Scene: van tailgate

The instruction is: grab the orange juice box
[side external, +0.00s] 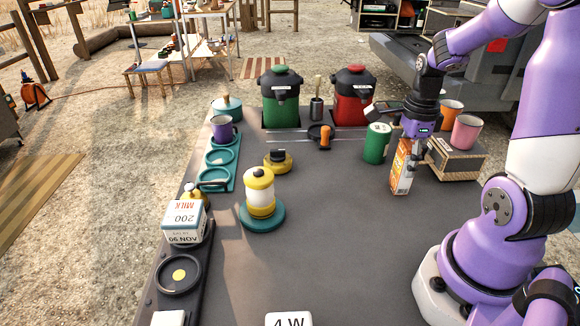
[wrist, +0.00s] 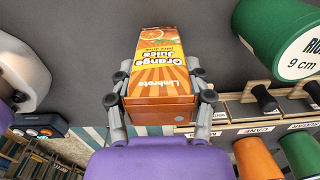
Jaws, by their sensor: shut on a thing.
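The orange juice box (side external: 401,172) is a tall orange and white carton at the right of the dark table in the side view, leaning slightly. In the wrist view the orange juice box (wrist: 162,62) shows its label, upside down. My gripper (side external: 408,143) comes down from above and is shut on the upper part of the box. In the wrist view my gripper (wrist: 160,88) has a finger against each side of the carton. I cannot tell whether the bottom of the box touches the table.
A green can (side external: 377,144) stands close left of the box. A yellow lantern (side external: 260,193) and a milk carton (side external: 185,222) stand left. The table's front middle is mostly clear.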

